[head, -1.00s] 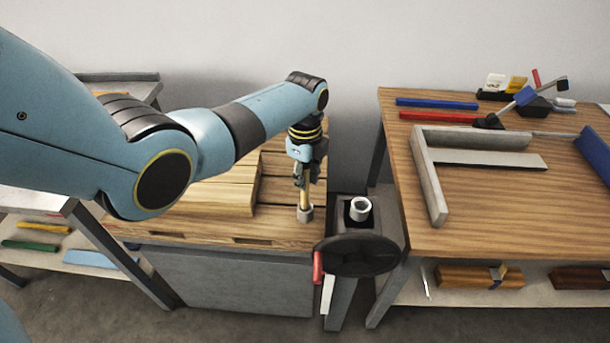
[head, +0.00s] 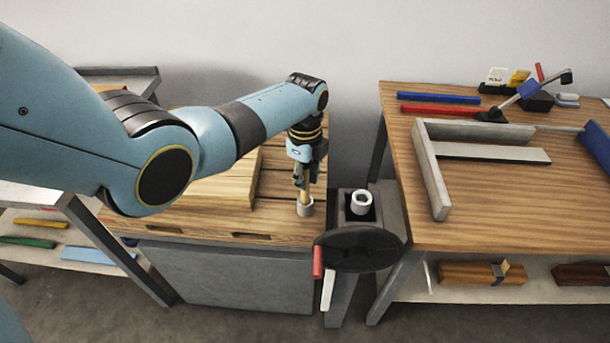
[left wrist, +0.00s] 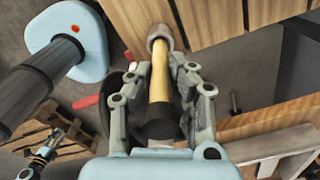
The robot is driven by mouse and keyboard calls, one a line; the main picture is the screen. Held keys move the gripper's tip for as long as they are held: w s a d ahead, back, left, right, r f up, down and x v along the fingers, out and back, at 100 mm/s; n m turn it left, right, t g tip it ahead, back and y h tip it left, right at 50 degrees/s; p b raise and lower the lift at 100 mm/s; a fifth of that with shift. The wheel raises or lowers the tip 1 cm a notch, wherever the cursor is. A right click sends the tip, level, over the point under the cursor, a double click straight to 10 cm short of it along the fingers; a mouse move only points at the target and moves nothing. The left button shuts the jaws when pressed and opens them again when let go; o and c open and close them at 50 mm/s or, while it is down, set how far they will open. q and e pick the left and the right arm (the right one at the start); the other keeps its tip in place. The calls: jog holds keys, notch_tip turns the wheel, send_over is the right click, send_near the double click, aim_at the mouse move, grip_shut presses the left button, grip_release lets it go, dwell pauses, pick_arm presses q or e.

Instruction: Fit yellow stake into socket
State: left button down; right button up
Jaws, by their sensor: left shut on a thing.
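My left gripper (head: 303,180) is shut on the yellow stake (left wrist: 158,78) and points down over the wooden pallet. The stake's lower part shows below the fingers in the head view (head: 304,198). A pale grey ring or cup (head: 305,208) surrounds its lower end, also seen in the left wrist view (left wrist: 162,36); I cannot tell whether it belongs to the stake. A pale, round, hollow socket (head: 362,198) stands on the dark stand just right of the gripper, apart from the stake.
A dark handwheel (head: 362,250) with a red handle (head: 318,262) is in front of the stand. Wooden boards (head: 215,190) lie on the pallet left of the gripper. A wooden table (head: 480,215) with a grey frame (head: 432,175) stands right.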

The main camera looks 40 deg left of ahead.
pick_arm(q)
jog(key=shift+f+b, duration=0.5)
jog(key=shift+f, duration=0.2)
jog(key=c, duration=1.1)
grip_release()
jog(key=shift+c, duration=0.2)
jog(key=shift+r, duration=0.1)
notch_tip(320, 180, up, 12)
jog(key=shift+f, duration=0.1)
